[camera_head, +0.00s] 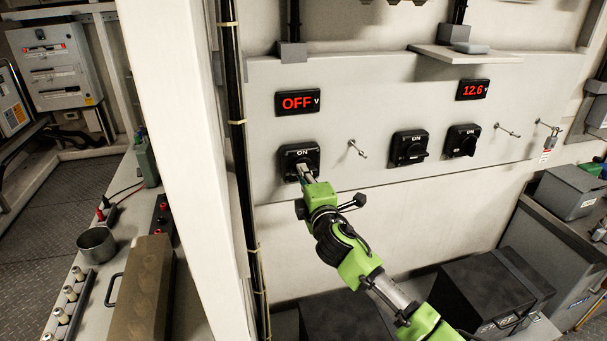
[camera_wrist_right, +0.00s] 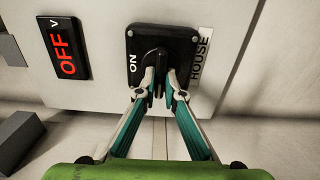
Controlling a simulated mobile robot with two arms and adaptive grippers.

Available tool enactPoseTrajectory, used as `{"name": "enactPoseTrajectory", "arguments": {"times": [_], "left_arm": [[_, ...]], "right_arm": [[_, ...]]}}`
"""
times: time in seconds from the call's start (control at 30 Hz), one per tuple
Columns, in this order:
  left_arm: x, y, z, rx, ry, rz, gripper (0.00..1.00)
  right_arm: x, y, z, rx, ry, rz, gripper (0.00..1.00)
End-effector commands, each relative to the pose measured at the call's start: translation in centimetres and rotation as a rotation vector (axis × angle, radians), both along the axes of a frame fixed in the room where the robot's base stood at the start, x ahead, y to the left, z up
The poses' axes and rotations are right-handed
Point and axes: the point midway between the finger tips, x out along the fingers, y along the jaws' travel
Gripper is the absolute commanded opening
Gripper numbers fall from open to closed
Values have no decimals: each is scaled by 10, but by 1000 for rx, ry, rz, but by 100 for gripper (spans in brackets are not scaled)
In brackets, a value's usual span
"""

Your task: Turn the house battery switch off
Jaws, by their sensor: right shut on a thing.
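The house battery switch (camera_head: 288,158) is a black square plate with a rotary knob on the grey panel, marked ON at its top. In the right wrist view the switch plate (camera_wrist_right: 185,42) has a HOUSE label (camera_wrist_right: 201,59) beside it. My right gripper (camera_head: 304,172) reaches it from below right. In the right wrist view its fingertips (camera_wrist_right: 159,86) are shut on the black knob (camera_wrist_right: 155,59), one on each side. The fingers partly hide the knob, so its exact angle is hard to tell. The display (camera_head: 298,102) above reads OFF V. My left gripper is not in view.
Two similar black switches (camera_head: 409,148) (camera_head: 463,141) sit to the right, under a display (camera_head: 473,89) reading 12.6. A metal peg (camera_head: 356,148) sticks out just right of the house switch. A black vertical pipe (camera_head: 235,120) and white post (camera_head: 180,150) stand close on the left.

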Motion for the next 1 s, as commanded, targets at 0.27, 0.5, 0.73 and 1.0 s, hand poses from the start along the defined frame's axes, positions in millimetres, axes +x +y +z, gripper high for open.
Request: {"name": "enactPoseTrajectory", "arguments": {"times": [0.27,0.5,0.73,1.0], "left_arm": [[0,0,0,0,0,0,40],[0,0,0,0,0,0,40],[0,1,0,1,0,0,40],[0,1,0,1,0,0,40]], "right_arm": [[0,1,0,-6,-2,1,0],[0,0,-1,-5,-1,1,26],[0,0,0,-3,-1,0,26],[-18,-5,-1,-3,-1,0,26]]}}
